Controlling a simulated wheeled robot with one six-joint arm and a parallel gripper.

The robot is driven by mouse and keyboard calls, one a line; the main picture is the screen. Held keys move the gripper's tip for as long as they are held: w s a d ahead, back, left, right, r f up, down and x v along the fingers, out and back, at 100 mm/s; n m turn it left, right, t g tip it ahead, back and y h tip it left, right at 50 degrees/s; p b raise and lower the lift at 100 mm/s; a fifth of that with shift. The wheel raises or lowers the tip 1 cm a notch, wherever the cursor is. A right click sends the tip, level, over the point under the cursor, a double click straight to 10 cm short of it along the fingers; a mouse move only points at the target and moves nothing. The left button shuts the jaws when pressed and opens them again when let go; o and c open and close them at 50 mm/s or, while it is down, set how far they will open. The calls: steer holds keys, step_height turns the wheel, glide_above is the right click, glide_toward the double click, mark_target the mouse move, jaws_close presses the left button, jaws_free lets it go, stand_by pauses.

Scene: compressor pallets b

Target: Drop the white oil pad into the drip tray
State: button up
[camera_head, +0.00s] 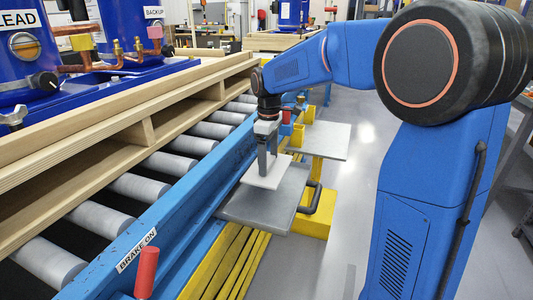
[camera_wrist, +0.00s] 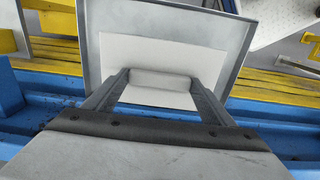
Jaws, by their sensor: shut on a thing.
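The white oil pad (camera_head: 262,178) is a flat pale sheet with a raised grip block in its middle. My gripper (camera_head: 268,166) is shut on that block, one finger on each side. In the wrist view the pad (camera_wrist: 150,54) lies level between the gripper (camera_wrist: 160,80) and the grey drip tray (camera_wrist: 91,22). In the head view the tray (camera_head: 243,212) sits below the pad, beside the blue rail. The pad appears within the tray's outline. I cannot tell whether it touches the tray floor. The pad hides part of the tray.
A blue conveyor rail (camera_head: 160,215) with rollers runs along the left. A red-capped brake lever (camera_head: 146,270) stands at the front. A light plate (camera_head: 325,138) is behind the tray on a yellow stand. A dark handle (camera_head: 318,198) is right of the tray. Open floor lies right.

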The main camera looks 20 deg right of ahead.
mark_target(269, 171)
steer(key=shift+f, duration=2.7)
steer(key=o, duration=1.1)
steer(key=shift+r, duration=0.1)
step_height(269, 171, up, 17)
steer(key=shift+r, duration=0.15)
